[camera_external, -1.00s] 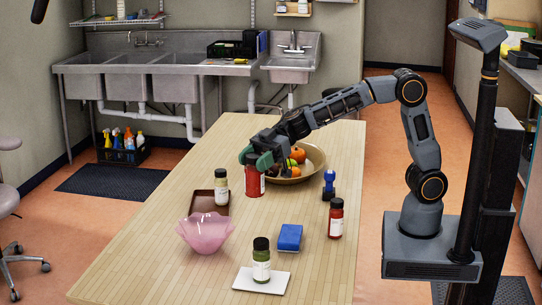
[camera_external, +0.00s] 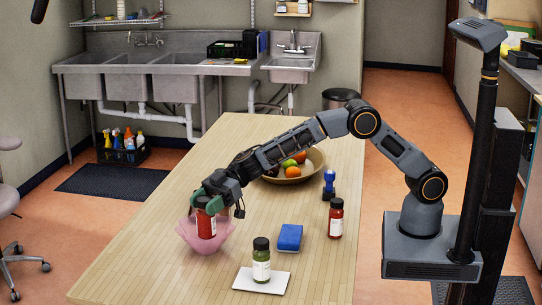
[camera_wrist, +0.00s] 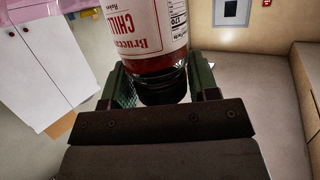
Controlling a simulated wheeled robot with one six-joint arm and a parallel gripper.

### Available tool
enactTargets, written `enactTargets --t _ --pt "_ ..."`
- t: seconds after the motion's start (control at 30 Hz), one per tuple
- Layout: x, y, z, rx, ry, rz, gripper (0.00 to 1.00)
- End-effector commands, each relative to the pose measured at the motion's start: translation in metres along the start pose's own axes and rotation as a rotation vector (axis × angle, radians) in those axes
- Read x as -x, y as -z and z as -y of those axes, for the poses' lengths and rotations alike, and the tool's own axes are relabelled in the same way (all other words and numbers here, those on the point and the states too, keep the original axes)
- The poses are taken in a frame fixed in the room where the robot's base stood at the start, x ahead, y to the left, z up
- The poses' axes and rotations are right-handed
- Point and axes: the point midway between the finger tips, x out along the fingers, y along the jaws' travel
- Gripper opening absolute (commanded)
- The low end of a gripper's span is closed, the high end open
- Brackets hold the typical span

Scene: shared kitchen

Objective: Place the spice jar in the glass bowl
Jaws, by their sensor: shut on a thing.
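My gripper (camera_external: 206,202) is shut on the dark cap of a red spice jar (camera_external: 207,225), which hangs upright below it. In the wrist view the jar (camera_wrist: 145,30) shows a white label reading "CHILI", with its cap between the green fingers. The pink glass bowl (camera_external: 190,240) stands on the table at the jar's place in the outside view. The jar's lower part overlaps the bowl; I cannot tell whether it is inside or in front of the wall. A pink edge of the bowl (camera_wrist: 40,8) shows at the wrist view's top left.
A green jar (camera_external: 261,262) stands on a white tile (camera_external: 244,283). A blue sponge (camera_external: 290,237), another red jar (camera_external: 336,218) and a blue object (camera_external: 329,184) are to the right. A fruit bowl (camera_external: 312,172) is farther back. The table's near left is clear.

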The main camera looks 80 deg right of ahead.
Motion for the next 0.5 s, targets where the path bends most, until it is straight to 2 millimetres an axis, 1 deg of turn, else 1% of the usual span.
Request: enactTargets --t 0.17,0.3,0.37,0.5 --pt "-0.008 -0.006 -0.004 0.0 0.0 -0.001 0.25" --pt "-0.013 -0.025 -0.003 -0.001 0.0 0.0 0.25" --pt "-0.015 -0.031 -0.003 -0.001 0.0 0.0 0.25" --pt "-0.015 -0.033 -0.003 0.001 -0.001 -0.002 0.25"
